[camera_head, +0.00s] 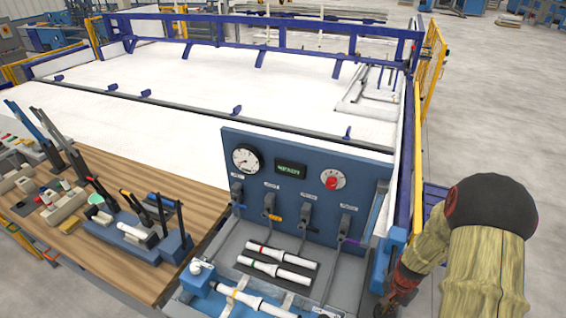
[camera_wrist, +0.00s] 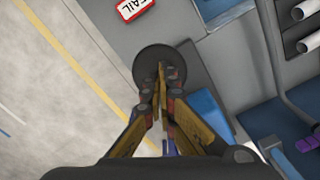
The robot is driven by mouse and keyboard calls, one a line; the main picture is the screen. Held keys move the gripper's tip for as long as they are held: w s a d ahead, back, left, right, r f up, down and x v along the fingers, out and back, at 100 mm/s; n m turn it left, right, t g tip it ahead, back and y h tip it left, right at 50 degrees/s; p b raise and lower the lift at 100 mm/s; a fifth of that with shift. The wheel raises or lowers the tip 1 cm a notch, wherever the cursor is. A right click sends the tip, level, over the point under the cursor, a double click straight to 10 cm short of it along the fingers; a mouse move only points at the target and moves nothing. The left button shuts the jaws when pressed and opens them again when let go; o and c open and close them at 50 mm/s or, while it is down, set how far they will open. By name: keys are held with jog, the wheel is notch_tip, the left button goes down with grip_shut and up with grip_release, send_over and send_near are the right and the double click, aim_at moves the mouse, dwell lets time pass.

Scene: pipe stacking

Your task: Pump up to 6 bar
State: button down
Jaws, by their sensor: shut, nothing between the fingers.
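A blue panel (camera_head: 300,215) carries a round white gauge (camera_head: 245,159), too small to read exactly. It also has a dark display (camera_head: 290,169) with unclear green characters and a dial with a red knob (camera_head: 332,182). Several levers with coloured grips hang below. In the wrist view my gripper (camera_wrist: 162,74) is shut and empty, its fingertips over a dark round disc (camera_wrist: 150,58). The disc may be a pump handle; I cannot tell whether the fingers touch it. In the head view my gripper is at the bottom, right of the panel, mostly hidden by my arm.
White pipes (camera_head: 281,256) lie on the grey tray in front of the panel. A wooden bench (camera_head: 130,262) with several tools stands at the left. A red-edged label reading "AIL" (camera_wrist: 134,8) shows in the wrist view. Free floor (camera_wrist: 50,110) lies at its left.

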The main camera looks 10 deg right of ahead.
jog(key=shift+f+b, duration=0.4)
jog(key=shift+f, duration=0.35)
notch_tip(320, 180, up, 9)
jog(key=p, duration=0.6)
jog(key=shift+s+a, duration=0.2)
jog(key=shift+s, duration=0.15)
jog(key=f+b, duration=0.2)
jog(key=f, duration=0.1)
jog(key=f+b, duration=0.2)
jog(key=f, duration=0.1)
jog(key=f+b, duration=0.3)
jog(key=shift+w+d+f, duration=0.1)
jog(key=shift+w+d, duration=0.1)
jog(key=shift+w, duration=0.1)
jog(key=shift+r, duration=0.2)
notch_tip(320, 180, up, 9)
jog(key=p, duration=0.6)
jog(key=shift+s+a, duration=0.2)
jog(key=shift+s, duration=0.15)
